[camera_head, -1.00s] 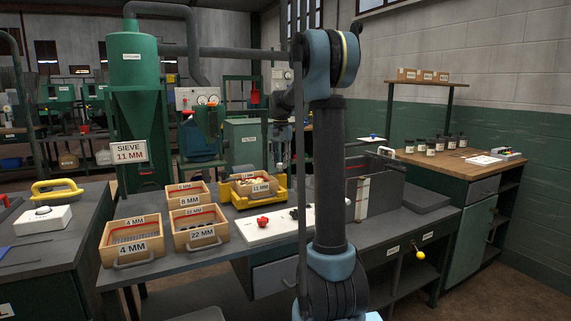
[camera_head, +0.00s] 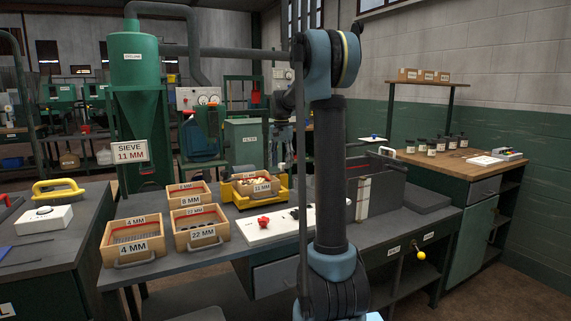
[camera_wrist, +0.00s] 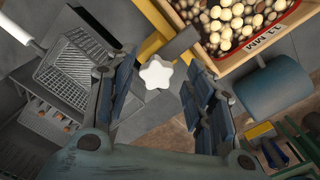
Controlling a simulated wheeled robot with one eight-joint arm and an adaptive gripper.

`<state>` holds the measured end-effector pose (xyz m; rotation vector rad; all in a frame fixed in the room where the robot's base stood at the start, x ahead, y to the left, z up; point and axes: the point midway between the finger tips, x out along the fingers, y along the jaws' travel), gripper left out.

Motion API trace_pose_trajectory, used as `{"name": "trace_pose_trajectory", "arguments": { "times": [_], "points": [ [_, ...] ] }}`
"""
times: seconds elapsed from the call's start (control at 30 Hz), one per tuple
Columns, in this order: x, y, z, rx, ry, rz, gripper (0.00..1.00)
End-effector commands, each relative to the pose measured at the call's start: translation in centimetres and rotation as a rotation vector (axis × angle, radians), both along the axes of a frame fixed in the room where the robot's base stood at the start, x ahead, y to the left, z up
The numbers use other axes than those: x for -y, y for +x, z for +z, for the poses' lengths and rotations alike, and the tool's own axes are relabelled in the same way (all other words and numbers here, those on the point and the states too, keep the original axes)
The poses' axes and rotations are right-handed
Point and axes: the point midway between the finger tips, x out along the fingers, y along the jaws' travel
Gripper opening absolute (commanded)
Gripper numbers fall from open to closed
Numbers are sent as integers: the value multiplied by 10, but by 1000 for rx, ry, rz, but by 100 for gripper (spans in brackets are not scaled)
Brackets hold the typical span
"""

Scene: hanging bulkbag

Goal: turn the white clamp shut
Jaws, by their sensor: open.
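The white clamp (camera_wrist: 155,75) is a star-shaped knob in the wrist view, beside a yellow frame (camera_wrist: 152,45). My gripper (camera_wrist: 162,82) is open, with one blue-grey finger to the left of the knob and one to the right. The knob shows in the gap between the fingers; I cannot tell whether they touch it. Just right of it is the wooden 11 MM sieve box (camera_wrist: 225,58), full of round pale and brown pieces. In the head view this box (camera_head: 256,187) sits in the yellow frame (camera_head: 227,196).
Boxes marked 4 MM (camera_head: 131,243) and 22 MM (camera_head: 199,232) stand on the bench left of a white board with a red knob (camera_head: 263,221). A dark open-topped bin (camera_head: 375,190) stands right.

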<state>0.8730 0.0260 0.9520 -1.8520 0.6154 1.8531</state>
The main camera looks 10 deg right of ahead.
Motion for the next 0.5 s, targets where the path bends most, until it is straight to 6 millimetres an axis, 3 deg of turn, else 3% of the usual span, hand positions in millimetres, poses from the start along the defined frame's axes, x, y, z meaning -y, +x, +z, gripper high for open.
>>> {"name": "trace_pose_trajectory", "arguments": {
  "times": [0.17, 0.5],
  "points": [
    [0, 0, 11, 0, 0, 0, 49],
    [0, 3, 72, -1, 1, 0, 49]
  ]
}}
